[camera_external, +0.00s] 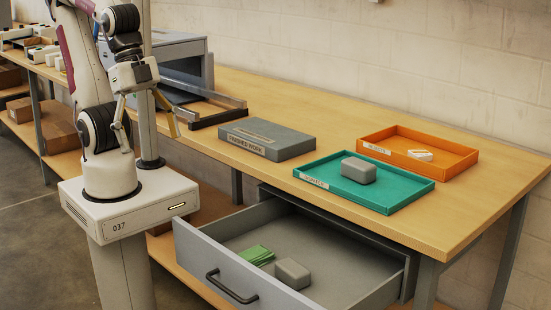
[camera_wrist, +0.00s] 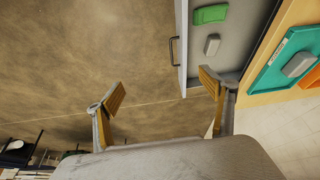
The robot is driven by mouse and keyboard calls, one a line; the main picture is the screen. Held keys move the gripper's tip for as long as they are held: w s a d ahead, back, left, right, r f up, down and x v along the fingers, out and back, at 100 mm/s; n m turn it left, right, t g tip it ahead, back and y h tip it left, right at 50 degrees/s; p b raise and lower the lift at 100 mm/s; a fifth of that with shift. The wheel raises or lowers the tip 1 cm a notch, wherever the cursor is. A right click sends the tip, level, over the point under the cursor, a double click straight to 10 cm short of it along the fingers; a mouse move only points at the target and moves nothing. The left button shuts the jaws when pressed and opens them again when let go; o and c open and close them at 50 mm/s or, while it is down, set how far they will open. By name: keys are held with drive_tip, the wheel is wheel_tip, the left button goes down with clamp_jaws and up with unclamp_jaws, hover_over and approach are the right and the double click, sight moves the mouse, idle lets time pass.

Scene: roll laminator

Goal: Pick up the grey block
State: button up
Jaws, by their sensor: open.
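A grey rounded block (camera_external: 292,273) lies in the open drawer, and it also shows in the wrist view (camera_wrist: 212,45). A second, similar grey block (camera_external: 358,170) sits in the teal tray (camera_external: 408,200) on the table; it shows at the right of the wrist view (camera_wrist: 298,64). My gripper (camera_external: 149,136) is raised at the left, above my base and well away from both blocks. Its two fingers are spread wide with nothing between them, as the wrist view also shows (camera_wrist: 162,88).
The grey drawer (camera_external: 232,285) is pulled out below the table and also holds a green item (camera_external: 257,255). A flat grey labelled box (camera_external: 268,139) lies left of the teal tray. An orange tray (camera_external: 460,160) with a white item stands behind. The laminator (camera_external: 190,65) is at back left.

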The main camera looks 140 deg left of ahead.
drive_tip(key=w+a+f+m+g+y, duration=0.2)
drive_tip(key=w+a+f+g, duration=0.35)
drive_tip(key=a+f, duration=0.5)
drive_tip(key=m+t+y, duration=0.2)
drive_tip(key=m, duration=1.4)
approach(292, 266)
wheel_tip(292, 266, down, 3)
drive_tip(key=shift+w+a+r+m, duration=0.2)
drive_tip(key=shift+a+m, duration=0.2)
drive_tip(key=shift+m, duration=0.6)
drive_tip(key=shift+f, duration=0.1)
drive_tip(key=shift+x, duration=1.2)
drive_tip(key=shift+a+f, duration=0.1)
drive_tip(key=shift+f, duration=0.05)
drive_tip(key=shift+x, duration=2.4)
